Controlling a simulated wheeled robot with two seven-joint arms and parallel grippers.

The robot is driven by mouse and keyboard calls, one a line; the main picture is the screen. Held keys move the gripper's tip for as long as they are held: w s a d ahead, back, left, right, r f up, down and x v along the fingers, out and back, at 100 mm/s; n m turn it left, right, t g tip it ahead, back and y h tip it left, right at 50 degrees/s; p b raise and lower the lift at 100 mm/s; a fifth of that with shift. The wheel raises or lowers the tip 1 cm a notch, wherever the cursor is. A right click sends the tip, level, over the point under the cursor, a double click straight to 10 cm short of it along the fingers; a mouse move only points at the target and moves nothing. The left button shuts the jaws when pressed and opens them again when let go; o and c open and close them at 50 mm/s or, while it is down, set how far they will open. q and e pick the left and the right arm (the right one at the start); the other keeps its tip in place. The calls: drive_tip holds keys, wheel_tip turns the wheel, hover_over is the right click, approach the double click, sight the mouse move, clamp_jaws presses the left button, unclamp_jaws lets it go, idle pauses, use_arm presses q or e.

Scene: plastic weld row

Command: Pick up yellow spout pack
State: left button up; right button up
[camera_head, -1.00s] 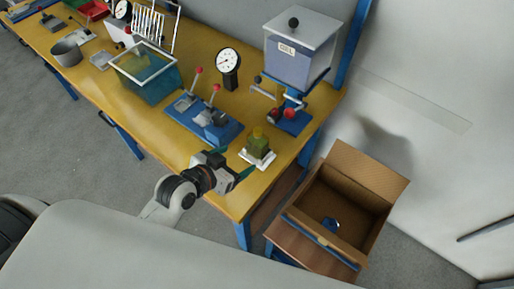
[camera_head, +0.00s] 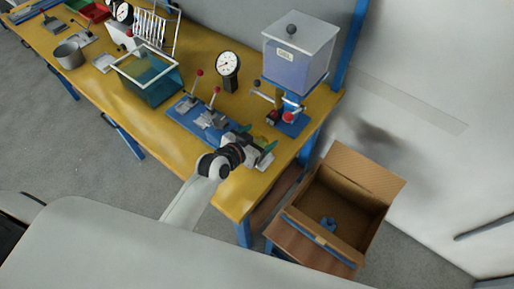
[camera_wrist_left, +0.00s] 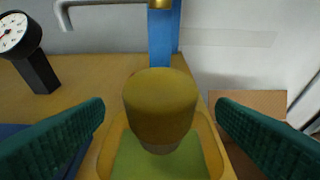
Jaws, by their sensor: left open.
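The yellow spout pack (camera_wrist_left: 160,108) fills the middle of the left wrist view, its round yellow cap toward the camera and a green body below. My left gripper (camera_head: 258,142) is open above the front right part of the bench, and in the head view it hides most of the pack. In the wrist view its two dark green fingers stand on either side of the cap, with a visible gap at each side. My right gripper is not in view.
A blue lever fixture (camera_head: 188,112) is just left of the gripper. A dial gauge (camera_head: 228,65) and a clear-topped hopper (camera_head: 298,55) stand behind. An open cardboard box (camera_head: 365,175) sits past the right end of the yellow bench (camera_head: 150,130).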

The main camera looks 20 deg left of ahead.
use_arm(q)
drive_tip(key=shift+w+d+f, duration=0.2)
drive_tip(key=shift+w+f, duration=0.1)
drive_tip(key=shift+w, duration=0.35)
drive_tip(key=shift+s, duration=0.1)
drive_tip(key=c, duration=1.5)
drive_tip(key=shift+r, duration=0.1)
